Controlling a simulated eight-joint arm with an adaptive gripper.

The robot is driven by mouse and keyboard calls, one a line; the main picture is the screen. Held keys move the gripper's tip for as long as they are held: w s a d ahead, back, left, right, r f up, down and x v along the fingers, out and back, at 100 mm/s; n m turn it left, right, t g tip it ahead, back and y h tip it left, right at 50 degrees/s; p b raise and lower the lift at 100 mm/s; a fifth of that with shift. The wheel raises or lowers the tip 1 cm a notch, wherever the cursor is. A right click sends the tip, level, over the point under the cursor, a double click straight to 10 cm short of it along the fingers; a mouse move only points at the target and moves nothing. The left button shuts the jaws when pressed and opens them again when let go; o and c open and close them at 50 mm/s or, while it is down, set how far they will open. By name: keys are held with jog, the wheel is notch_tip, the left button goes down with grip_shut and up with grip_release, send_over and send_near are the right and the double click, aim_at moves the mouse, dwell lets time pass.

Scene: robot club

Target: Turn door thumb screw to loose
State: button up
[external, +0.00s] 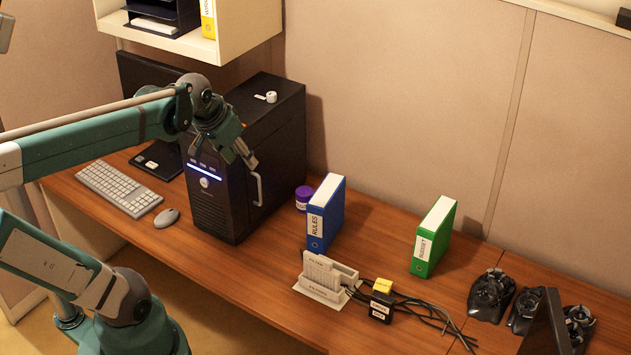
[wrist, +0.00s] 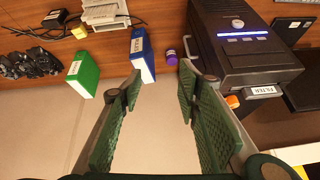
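The black computer tower (external: 226,200) stands on the desk with a lit blue strip and a round pale knob (external: 204,183) on its front. The tower (wrist: 240,55) and the knob (wrist: 238,24) also show in the wrist view. A pale handle (external: 257,188) is on its right side panel. I cannot make out a separate thumb screw on the door; my gripper covers part of the tower in the external view. My gripper (external: 232,150) is in front of the tower's upper part there. In the wrist view my gripper (wrist: 160,78) is open, with nothing between its fingers.
A filter-labelled part (wrist: 262,91) and an orange piece (wrist: 232,101) are at the tower's top. A purple container (external: 303,198), a blue binder (external: 326,214) and a green binder (external: 433,237) stand to its right. A keyboard (external: 118,188) and mouse (external: 166,218) lie left.

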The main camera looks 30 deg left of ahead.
jog(key=w+a+r+m+g+p, duration=0.1)
jog(key=w+a+r+p, duration=0.15)
jog(key=w+r, duration=0.55)
jog(key=m+g+p, duration=0.4)
jog(key=p, duration=0.2)
send_near(272, 93)
jog(key=shift+s+d+f, duration=0.2)
jog(key=shift+f, duration=0.2)
jog(key=shift+w+a+f+m+g, duration=0.25)
jog(key=shift+w+a+m+g, duration=0.1)
jog(key=shift+w, duration=0.1)
jog(key=shift+f, duration=0.1)
jog(key=shift+f+p, duration=0.5)
jog(key=shift+f, duration=3.3)
jog(key=c, duration=0.9)
